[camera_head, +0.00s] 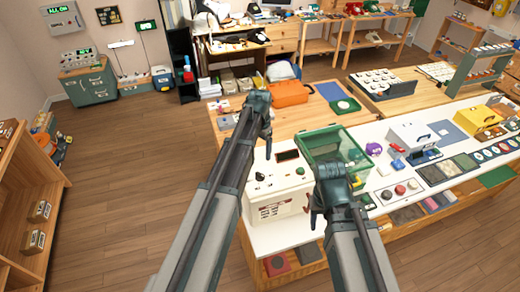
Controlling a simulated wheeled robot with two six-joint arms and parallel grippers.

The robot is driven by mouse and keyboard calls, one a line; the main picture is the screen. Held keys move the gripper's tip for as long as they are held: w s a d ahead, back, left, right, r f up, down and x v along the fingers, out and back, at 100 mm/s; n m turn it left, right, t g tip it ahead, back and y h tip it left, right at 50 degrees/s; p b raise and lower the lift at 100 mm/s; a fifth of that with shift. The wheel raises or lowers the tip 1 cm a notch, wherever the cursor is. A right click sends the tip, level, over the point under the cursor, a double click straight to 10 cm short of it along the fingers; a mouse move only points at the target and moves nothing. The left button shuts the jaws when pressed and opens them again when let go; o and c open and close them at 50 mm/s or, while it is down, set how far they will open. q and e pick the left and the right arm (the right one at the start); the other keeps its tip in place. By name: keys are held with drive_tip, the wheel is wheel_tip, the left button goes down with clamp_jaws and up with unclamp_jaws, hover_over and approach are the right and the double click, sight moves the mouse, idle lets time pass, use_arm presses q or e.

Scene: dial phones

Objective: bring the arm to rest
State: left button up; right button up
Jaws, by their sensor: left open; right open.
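My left gripper (265,112) is at the far end of the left arm, over the wooden table near the orange case. Its fingers are small here and look empty. My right gripper (316,208) hangs at the end of the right arm, in front of the green crate and beside the white box. Its fingers point down and look empty. Both grippers are open. Whether either one touches anything beneath it cannot be told from this view.
A white box (272,208) and a green crate (312,147) stand on the white-topped counter close to my arms. An orange case (288,93) lies on the wooden table behind. A wooden shelf (28,195) stands at the left. The floor (120,200) between is clear.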

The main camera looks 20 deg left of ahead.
use_arm(q)
drive_tip(key=shift+r, duration=0.2)
idle(0.3)
drive_tip(key=s+d+f+b, duration=0.6)
drive_tip(key=s+f+b, duration=0.5)
drive_tip(key=s, duration=0.1)
drive_tip(key=s+d+f+n+y+b, duration=0.1)
drive_tip(key=s+d+f+b, duration=0.6)
drive_tip(key=s+f+b, duration=0.5)
drive_tip(key=shift+s+d, duration=0.15)
drive_tip(key=shift+d, duration=0.15)
